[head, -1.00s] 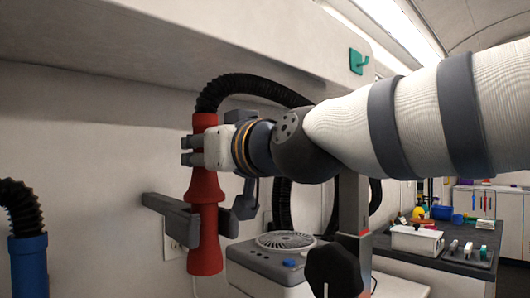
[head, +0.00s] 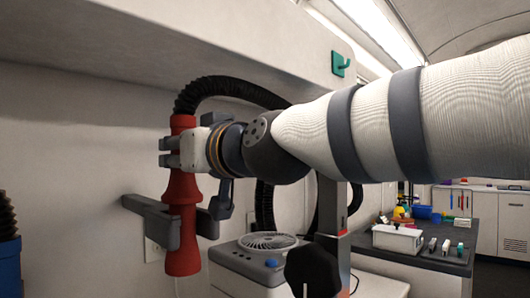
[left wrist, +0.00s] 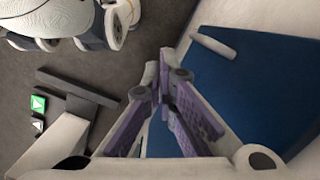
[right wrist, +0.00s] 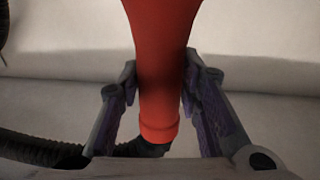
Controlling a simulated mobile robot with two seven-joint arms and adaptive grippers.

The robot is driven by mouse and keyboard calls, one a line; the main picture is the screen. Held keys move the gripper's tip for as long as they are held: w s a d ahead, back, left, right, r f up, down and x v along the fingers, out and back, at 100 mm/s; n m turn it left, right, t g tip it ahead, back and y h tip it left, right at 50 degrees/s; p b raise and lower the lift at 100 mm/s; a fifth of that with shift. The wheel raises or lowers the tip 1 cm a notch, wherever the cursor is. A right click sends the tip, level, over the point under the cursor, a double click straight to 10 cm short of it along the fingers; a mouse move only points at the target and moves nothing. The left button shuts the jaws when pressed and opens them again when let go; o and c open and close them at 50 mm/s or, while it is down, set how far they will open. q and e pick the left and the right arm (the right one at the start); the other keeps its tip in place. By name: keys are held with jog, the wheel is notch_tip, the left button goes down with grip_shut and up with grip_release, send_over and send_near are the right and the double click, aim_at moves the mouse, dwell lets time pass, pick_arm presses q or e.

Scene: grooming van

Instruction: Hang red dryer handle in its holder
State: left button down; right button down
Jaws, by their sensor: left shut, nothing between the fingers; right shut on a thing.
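The red dryer handle (head: 182,187) hangs upright, with a black hose curving up from its top. My right gripper (head: 168,152) is shut on its upper part; in the right wrist view the fingers (right wrist: 160,88) grip both sides of the handle (right wrist: 160,45). The dark grey holder (head: 143,206) juts from the wall. The handle's lower part is between its two prongs, with the wide collar at or just above them; I cannot tell whether it touches. My left gripper (left wrist: 162,85) is shut and empty in the left wrist view, over the floor beside a blue surface.
A blue dryer handle (head: 9,262) is at the far left edge. A grey dryer unit with a round vent (head: 268,241) stands right of the holder. A green hook (head: 340,64) is on the wall above. A counter with a white box (head: 397,238) is at the right.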

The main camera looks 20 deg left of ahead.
dwell(0.6)
jog(key=shift+f, duration=0.5)
jog(key=shift+c, duration=2.2)
grip_release()
jog(key=shift+f, duration=0.15)
jog(key=shift+v, duration=1.3)
jog(key=v, duration=0.7)
jog(key=shift+d, duration=0.2)
